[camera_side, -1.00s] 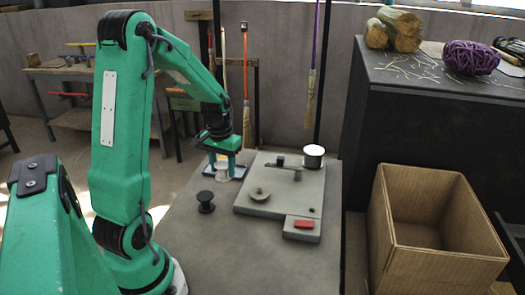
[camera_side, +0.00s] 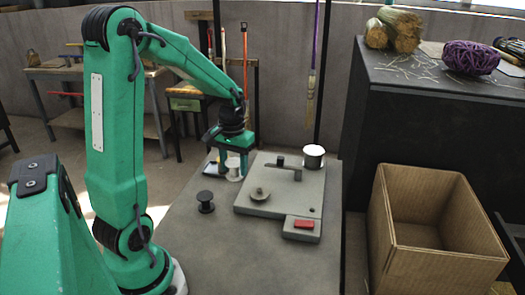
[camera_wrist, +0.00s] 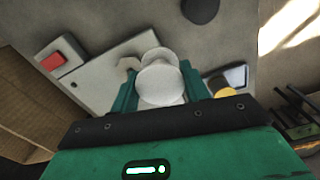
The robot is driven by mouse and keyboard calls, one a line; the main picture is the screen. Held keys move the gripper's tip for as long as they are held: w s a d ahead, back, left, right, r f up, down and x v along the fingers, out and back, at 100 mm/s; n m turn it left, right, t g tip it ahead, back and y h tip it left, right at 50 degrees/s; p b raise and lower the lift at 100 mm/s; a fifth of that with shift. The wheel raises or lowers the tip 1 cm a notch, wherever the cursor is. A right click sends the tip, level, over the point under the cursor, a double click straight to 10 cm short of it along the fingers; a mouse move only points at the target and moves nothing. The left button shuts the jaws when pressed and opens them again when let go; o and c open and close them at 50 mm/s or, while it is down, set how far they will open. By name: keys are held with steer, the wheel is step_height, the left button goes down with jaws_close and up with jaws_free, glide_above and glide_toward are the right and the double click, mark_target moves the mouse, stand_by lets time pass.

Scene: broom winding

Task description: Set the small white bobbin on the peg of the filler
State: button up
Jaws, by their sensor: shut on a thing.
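The small white bobbin (camera_side: 233,171) is between the fingers of my gripper (camera_side: 236,163), which is shut on it. In the wrist view the bobbin (camera_wrist: 160,82) shows pale and round between the two green fingers. The grey filler (camera_side: 248,207) is a flat block just to the right of my gripper in the side view. I cannot clearly tell which part is the peg. In the wrist view the filler (camera_wrist: 98,76) lies behind and left of the bobbin.
A white spool (camera_side: 314,157) stands at the filler's far right corner, and a red button (camera_side: 304,224) is at its front. A black bobbin (camera_side: 206,202) stands left of the filler. A small tray (camera_wrist: 238,76) is near my gripper. A cardboard box (camera_side: 437,240) is at right.

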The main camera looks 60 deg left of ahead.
steer(key=shift+w, duration=0.1)
steer(key=r, duration=0.1)
glide_above(259, 188)
steer(key=shift+w, duration=0.15)
steer(key=shift+f, duration=0.2)
steer(key=shift+f, duration=2.7)
steer(key=shift+f, duration=0.65)
steer(key=o, duration=0.7)
steer(key=shift+r, duration=0.1)
